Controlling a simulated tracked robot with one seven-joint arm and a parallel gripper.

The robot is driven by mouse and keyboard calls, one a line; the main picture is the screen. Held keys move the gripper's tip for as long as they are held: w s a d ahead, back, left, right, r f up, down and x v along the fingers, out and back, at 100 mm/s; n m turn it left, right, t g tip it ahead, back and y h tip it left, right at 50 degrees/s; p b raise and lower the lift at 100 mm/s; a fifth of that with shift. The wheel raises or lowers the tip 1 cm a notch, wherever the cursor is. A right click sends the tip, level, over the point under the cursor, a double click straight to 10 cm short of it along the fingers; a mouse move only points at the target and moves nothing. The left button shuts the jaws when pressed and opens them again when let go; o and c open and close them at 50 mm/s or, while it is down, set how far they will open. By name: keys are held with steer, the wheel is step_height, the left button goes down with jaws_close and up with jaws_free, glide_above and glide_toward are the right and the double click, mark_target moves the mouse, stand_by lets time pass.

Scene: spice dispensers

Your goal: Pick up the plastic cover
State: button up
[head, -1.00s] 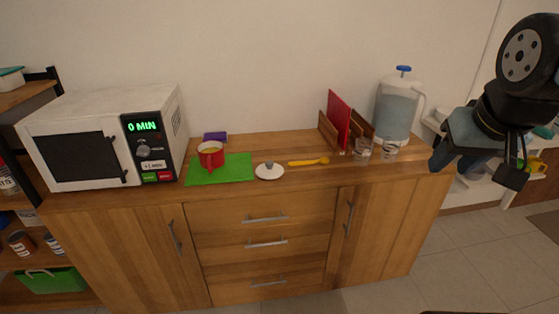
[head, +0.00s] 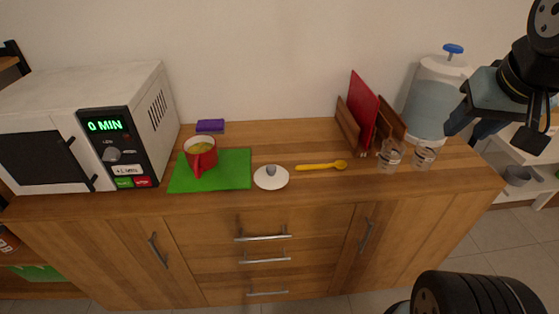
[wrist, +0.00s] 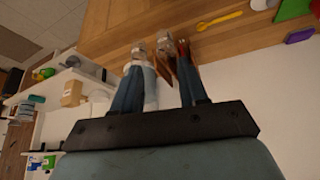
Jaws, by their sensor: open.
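The plastic cover (head: 271,178) looks like a round white lid with a grey knob. It lies flat on the wooden cabinet top, between the green board and the yellow spoon. It also shows, partly cut off, at the top edge of the wrist view (wrist: 260,4). My gripper (head: 492,130) is open and empty at the upper right of the head view, far to the right of the cover and in front of the water dispenser. In the wrist view my gripper's two fingers (wrist: 160,88) are apart, with glasses and the red item's rack beyond them.
A yellow spoon (head: 320,166) lies right of the cover. A wooden rack with a red panel (head: 362,110), two glasses (head: 390,153) and a water dispenser (head: 430,100) stand at right.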

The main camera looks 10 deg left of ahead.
steer(key=shift+a, duration=0.15)
steer(key=shift+o, duration=0.2)
steer(key=shift+w, duration=0.1)
steer(key=o, duration=0.3)
steer(key=shift+w+a+f, duration=0.1)
steer(key=shift+a+f, duration=0.05)
steer(key=shift+f, duration=0.05)
steer(key=w+a+f+n+g+h, duration=0.1)
steer(key=w+f+n, duration=0.1)
steer(key=f+n, duration=0.1)
steer(key=w+a+f+n+g+h, duration=0.3)
steer(key=w+a+f+n+h, duration=0.1)
steer(key=f+n, duration=0.1)
steer(key=shift+a+f+n+g, duration=0.1)
steer(key=shift+f+n+g, duration=0.2)
steer(key=n+t, duration=1.6)
steer(key=n, duration=0.8)
glide_toward(269, 171)
steer(key=shift+x, duration=5.7)
